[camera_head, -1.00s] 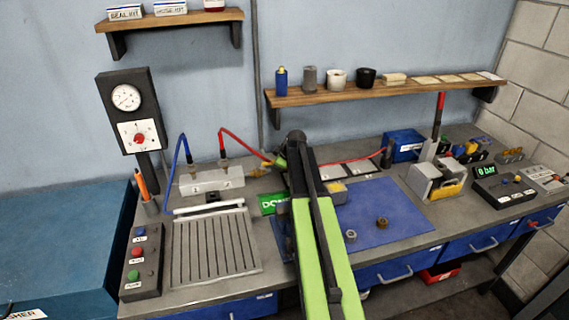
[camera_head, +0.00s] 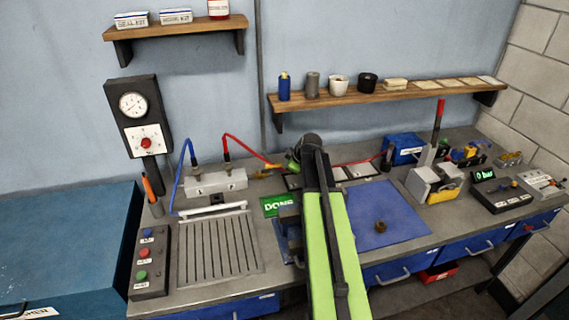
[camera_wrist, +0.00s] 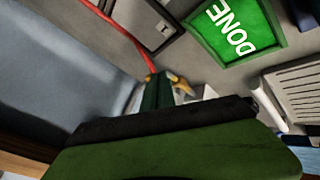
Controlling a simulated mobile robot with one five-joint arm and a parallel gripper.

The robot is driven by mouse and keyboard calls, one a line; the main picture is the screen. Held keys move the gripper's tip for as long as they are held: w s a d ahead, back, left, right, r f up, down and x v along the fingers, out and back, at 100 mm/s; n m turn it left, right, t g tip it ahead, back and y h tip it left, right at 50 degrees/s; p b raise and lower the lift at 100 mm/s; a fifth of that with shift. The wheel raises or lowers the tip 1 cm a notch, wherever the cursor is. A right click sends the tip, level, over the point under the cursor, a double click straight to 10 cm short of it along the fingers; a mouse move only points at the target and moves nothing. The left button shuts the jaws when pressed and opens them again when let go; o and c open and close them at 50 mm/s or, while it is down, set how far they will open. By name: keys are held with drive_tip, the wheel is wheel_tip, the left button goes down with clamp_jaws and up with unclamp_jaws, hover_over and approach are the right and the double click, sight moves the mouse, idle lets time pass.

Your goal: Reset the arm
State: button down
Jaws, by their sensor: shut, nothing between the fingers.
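My arm (camera_head: 332,245) reaches up and away over the bench, with its green links in front of the blue mat. The end of my gripper (camera_head: 293,166) is partly hidden behind the dark arm end. In the wrist view my gripper (camera_wrist: 158,88) shows as narrow green fingers close together, with nothing held. A yellow fitting (camera_wrist: 180,82) on the red hose shows just past the fingertips; I cannot tell whether they touch. The green DONE tray (camera_head: 278,206) lies below and left of the arm end, and also in the wrist view (camera_wrist: 262,48).
A slatted rack (camera_head: 220,247) and button box (camera_head: 150,262) are left. A lever device (camera_head: 435,178) stands right. A shelf (camera_head: 390,96) with cups hangs behind.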

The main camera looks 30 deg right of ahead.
drive_tip(key=s+r, duration=0.1)
drive_tip(key=s+d+r+p, duration=0.1)
drive_tip(key=r, duration=0.1)
drive_tip(key=shift+s+r+p, duration=0.15)
drive_tip(key=shift+s+p, duration=0.1)
drive_tip(key=shift+p, duration=0.05)
